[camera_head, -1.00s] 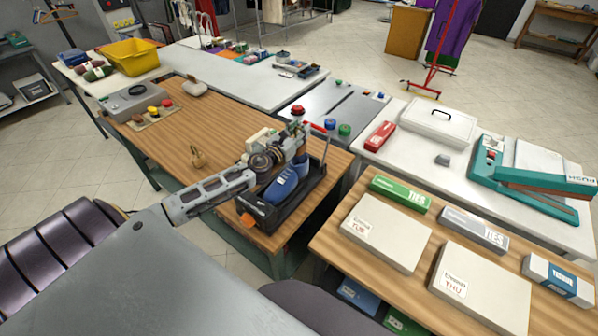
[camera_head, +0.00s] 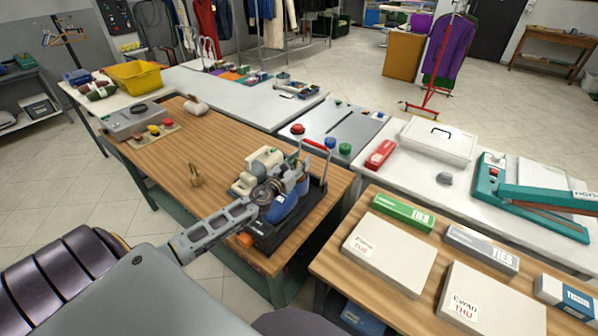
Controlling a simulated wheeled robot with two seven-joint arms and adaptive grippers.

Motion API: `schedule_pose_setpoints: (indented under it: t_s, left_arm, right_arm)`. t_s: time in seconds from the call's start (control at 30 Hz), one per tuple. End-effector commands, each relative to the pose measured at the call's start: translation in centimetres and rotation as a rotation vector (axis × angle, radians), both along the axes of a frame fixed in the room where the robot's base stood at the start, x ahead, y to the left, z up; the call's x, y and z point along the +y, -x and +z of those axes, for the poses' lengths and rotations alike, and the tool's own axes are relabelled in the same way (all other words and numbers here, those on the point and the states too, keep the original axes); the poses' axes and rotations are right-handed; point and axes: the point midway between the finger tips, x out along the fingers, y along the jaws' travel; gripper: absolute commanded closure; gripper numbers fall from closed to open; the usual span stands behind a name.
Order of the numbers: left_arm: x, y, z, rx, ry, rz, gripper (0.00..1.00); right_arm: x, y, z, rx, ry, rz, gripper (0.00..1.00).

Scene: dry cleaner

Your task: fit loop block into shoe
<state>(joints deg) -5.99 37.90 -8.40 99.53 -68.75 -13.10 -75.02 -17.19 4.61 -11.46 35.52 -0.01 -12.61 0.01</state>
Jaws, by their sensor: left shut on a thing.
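The blue shoe (camera_head: 284,210) sits in a black stand (camera_head: 265,238) with a red-gripped handle (camera_head: 315,145), near the right end of the wooden table. My left gripper (camera_head: 278,188) reaches in from the left and is shut at the shoe's upper part. What it holds is hidden behind its fingers and wrist. A small tan piece with a loop-shaped top (camera_head: 196,174) stands alone on the table left of the gripper; I cannot tell if it is the loop block. My right gripper is not in view.
A beige device (camera_head: 262,163) stands just behind my left gripper. A grey box (camera_head: 138,120) and a board of coloured buttons (camera_head: 153,132) sit at the table's far left. The wooden table's middle is mostly clear.

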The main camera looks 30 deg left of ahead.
Motion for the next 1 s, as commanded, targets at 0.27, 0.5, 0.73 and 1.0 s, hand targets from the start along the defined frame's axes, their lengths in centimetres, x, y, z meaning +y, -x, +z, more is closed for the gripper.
schedule_pose_setpoints:
  t_s: [0.27,0.5,0.73,1.0]
  left_arm:
    - [0.0,0.0,-0.1,-0.001,0.000,0.000,1.00]
    - [0.0,0.0,-1.7,0.000,0.000,0.000,1.00]
    - [0.0,0.0,-3.4,0.000,0.000,0.001,1.00]
    - [0.0,0.0,-3.7,0.000,0.000,0.000,1.00]
  right_arm:
    - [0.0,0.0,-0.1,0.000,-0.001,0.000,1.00]
    - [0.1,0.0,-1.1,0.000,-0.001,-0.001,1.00]
    - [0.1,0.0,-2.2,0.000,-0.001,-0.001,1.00]
    - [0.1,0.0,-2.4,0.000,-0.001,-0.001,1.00]
